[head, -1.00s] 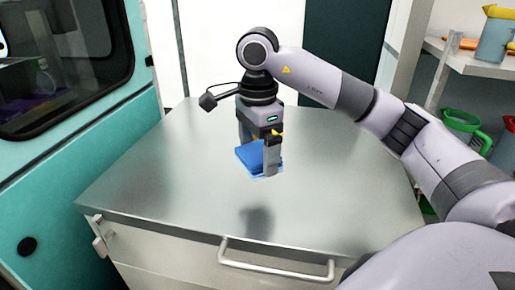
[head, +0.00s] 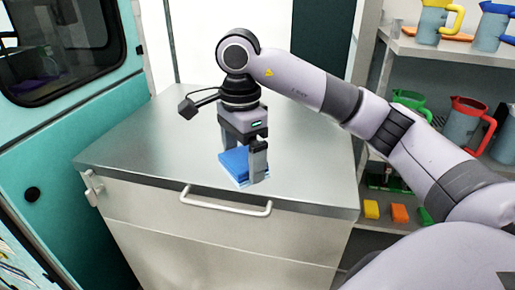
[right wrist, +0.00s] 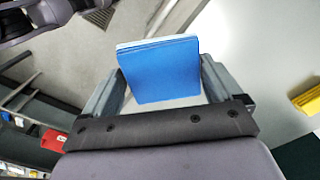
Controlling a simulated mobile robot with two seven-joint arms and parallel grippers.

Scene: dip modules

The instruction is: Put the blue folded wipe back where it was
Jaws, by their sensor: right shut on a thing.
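The blue folded wipe (head: 234,163) is between the fingers of my right gripper (head: 243,166), which is shut on it. In the head view they are over the front part of the metal cabinet top (head: 150,150); I cannot tell the exact gap beneath. In the right wrist view the wipe (right wrist: 165,72) shows as a flat blue block with a pale layered edge, a finger on each side. My left gripper is not in view.
A shelf rack stands at the right. Its lower shelf holds a yellow block (head: 371,209), an orange block (head: 399,213) and a green block (head: 424,216). Above are a red jug (head: 470,120), a green jug (head: 410,100) and others. The cabinet top is otherwise clear.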

